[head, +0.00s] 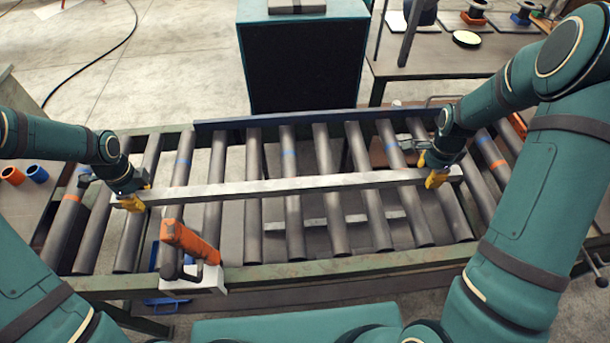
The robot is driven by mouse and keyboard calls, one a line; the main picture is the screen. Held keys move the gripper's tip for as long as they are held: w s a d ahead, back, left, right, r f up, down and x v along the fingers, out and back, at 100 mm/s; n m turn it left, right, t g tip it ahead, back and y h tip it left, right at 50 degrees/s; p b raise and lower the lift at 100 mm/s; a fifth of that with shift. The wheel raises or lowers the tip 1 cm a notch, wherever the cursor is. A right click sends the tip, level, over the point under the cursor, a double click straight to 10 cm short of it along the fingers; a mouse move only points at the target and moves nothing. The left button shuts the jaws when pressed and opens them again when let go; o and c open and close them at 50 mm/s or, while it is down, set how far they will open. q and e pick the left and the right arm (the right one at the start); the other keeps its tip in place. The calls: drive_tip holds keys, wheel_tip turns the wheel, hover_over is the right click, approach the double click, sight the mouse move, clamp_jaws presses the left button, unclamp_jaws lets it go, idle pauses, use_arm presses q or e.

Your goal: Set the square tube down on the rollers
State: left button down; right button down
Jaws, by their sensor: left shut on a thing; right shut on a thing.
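The square tube (290,186) is a long, light grey metal bar lying crosswise over the rollers (292,215) of the conveyor, tilted slightly up to the right in the head view. My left gripper (132,202), with yellow fingertips, is shut on the tube near its left end. My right gripper (437,177) is shut on the tube near its right end. I cannot tell for sure whether the tube touches the rollers or hangs just above them. The fingers hide small parts of the tube.
An orange-handled tool (190,242) stands at the conveyor's near rail, just below the tube. A blue rail (290,117) runs along the far side. A dark teal cabinet (303,65) stands behind, and a table (430,55) with parts stands at the back right.

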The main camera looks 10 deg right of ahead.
use_arm(q)
drive_tip(key=shift+f, duration=0.2)
use_arm(e)
drive_tip(key=shift+f, duration=0.15)
